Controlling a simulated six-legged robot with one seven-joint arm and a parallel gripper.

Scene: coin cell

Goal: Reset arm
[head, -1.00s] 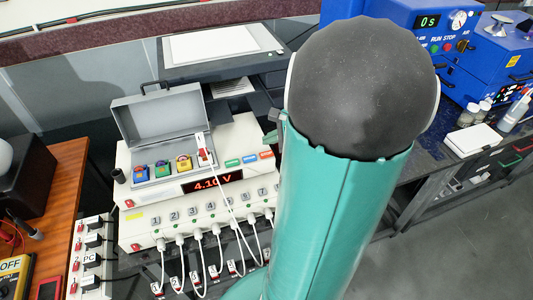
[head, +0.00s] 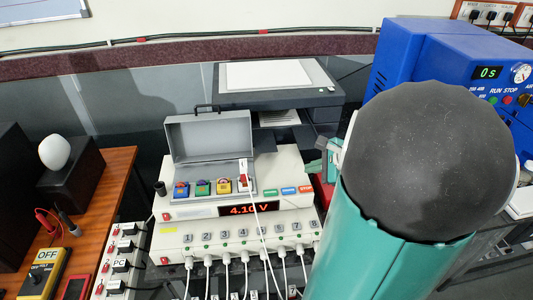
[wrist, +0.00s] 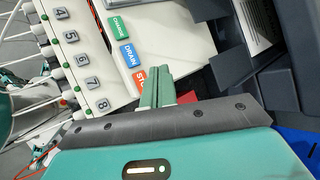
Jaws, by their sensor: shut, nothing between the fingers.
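My gripper (wrist: 157,86) shows in the wrist view with its two green fingers shut together and nothing between them. It hangs above the white tester's panel, near the orange button (wrist: 139,79) and the blue button (wrist: 128,55). In the head view my gripper (head: 324,160) is mostly hidden behind my own green and black arm, just right of the tester. The white tester (head: 185,230) has a red display reading 4.10 V and a row of numbered channels with white cables.
An open grey case (head: 211,137) sits on the tester, with coloured padlock-like pieces and a red-and-white plug (head: 243,175). A printer (head: 275,100) stands behind. A blue machine (head: 415,60) is at the right. A wooden table (head: 118,170) with a yellow meter (head: 45,272) is at the left.

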